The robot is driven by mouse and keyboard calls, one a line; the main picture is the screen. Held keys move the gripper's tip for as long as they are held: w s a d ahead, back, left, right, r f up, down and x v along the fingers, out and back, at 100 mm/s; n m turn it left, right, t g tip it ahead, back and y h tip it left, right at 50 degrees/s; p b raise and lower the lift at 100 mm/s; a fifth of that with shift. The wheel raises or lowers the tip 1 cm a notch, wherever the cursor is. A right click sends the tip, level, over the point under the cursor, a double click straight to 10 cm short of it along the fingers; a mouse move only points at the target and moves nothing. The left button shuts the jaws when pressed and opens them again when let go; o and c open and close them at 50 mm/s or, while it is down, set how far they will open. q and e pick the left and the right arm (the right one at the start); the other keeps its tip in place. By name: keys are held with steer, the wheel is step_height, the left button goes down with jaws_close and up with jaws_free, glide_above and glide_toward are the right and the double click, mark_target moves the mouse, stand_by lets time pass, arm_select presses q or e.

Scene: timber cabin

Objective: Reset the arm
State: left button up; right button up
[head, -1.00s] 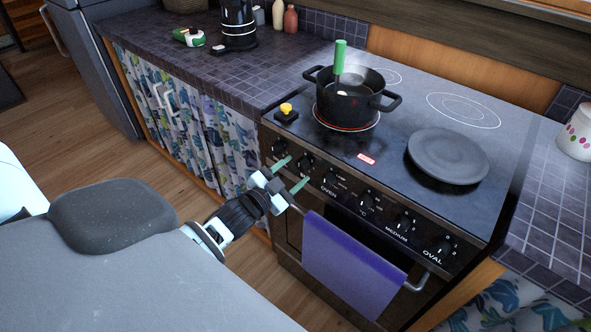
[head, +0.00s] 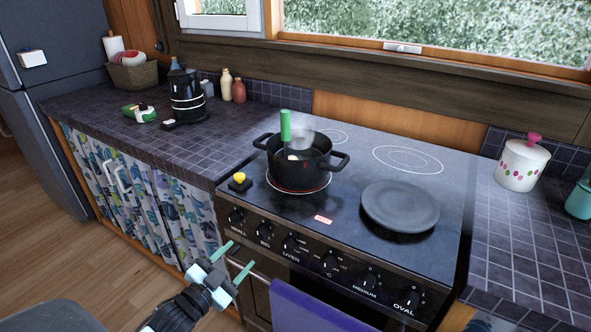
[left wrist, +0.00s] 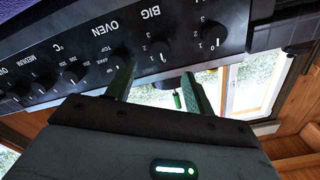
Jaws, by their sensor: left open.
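My left gripper (head: 232,262) is in front of the stove's knob panel, at the lower middle of the head view. Its two green fingers are spread apart with nothing between them. In the left wrist view the open fingers (left wrist: 158,88) point toward the black knob panel (left wrist: 120,55), near the knobs marked BIG and OVEN. I cannot tell whether a fingertip touches a knob. My right gripper is in neither view.
A black pot (head: 300,163) with a green-handled utensil (head: 286,126) stands on the stove (head: 345,185). A dark lid or plate (head: 400,205) lies to its right. A purple towel (head: 325,308) hangs on the oven handle. Tiled counters flank the stove.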

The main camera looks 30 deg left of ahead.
arm_select(q)
steer(key=s+d+f+n+g+p, duration=0.1)
steer(key=s+d+f+g+p, duration=0.1)
steer(key=s, duration=0.8)
steer(key=s+d+f+n+g+p, duration=0.2)
steer(key=s+d+f+g, duration=0.2)
steer(key=s+d+f, duration=0.2)
steer(key=s+d+f+n+g+p, duration=0.1)
steer(key=s+d, duration=0.6)
steer(key=s, duration=0.7)
step_height(320, 180, down, 3)
steer(key=shift+s+d+f+n+g+p, duration=0.25)
steer(key=shift+g+p, duration=0.4)
steer(key=shift+g, duration=0.45)
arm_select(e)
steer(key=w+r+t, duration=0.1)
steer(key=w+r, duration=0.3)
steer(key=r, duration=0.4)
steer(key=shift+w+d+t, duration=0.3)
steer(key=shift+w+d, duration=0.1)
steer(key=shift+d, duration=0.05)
arm_select(q)
steer(key=shift+w+a+r, duration=0.1)
steer(key=shift+w+a, duration=0.05)
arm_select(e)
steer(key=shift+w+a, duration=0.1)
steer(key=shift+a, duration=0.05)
